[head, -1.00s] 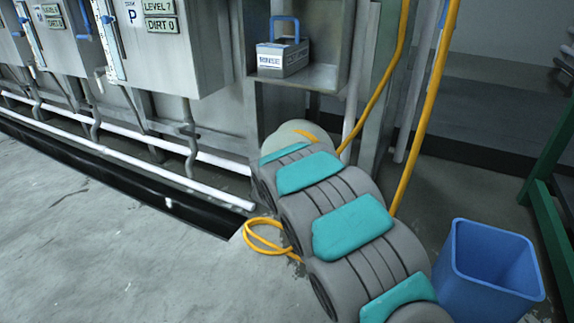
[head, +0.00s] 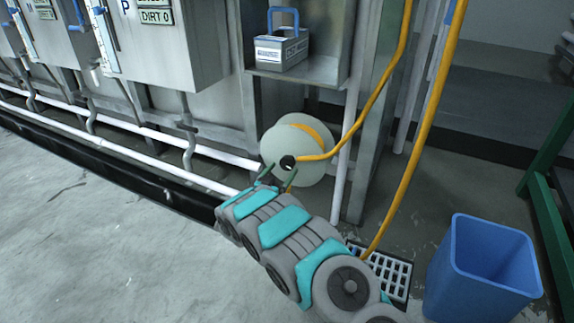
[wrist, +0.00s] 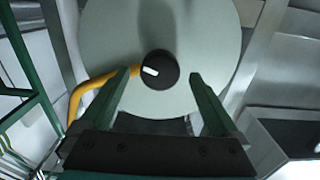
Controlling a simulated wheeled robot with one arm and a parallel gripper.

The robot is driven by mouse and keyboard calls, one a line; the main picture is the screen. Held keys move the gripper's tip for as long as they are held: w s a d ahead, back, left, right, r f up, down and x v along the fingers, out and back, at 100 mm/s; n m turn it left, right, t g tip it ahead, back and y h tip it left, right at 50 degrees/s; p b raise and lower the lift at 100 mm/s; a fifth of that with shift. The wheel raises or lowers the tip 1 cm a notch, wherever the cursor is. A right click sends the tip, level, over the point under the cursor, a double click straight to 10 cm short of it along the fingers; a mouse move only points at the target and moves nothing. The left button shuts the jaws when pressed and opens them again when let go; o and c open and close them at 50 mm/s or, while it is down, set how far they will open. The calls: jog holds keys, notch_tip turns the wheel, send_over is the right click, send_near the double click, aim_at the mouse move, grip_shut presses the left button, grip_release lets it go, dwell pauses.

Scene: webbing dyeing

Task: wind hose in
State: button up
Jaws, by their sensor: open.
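The hose reel (head: 269,146) is a pale round drum low on the wall under a metal shelf. An orange hose (head: 347,138) is wound on it and runs from it up to the right. A second orange stretch slopes down at the right behind my arm. My gripper (head: 279,178) is open just in front of the reel's lower face. In the wrist view the reel's disc (wrist: 212,40) fills the top. Its black hub knob (wrist: 160,71) with a white mark lies between my open fingertips (wrist: 163,76); contact cannot be told.
A blue bin (head: 485,265) stands on the floor at right, beside a floor drain grate (head: 388,272) and a green frame (head: 545,200). A grey box with a blue handle (head: 282,50) sits on the shelf (head: 300,76). White pipes (head: 110,133) run along the wall. Floor at left is clear.

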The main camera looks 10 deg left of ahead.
aim_at(286, 166)
jog(key=shift+x, duration=2.15)
jog(key=c, duration=1.3)
jog(key=shift+m, duration=0.3)
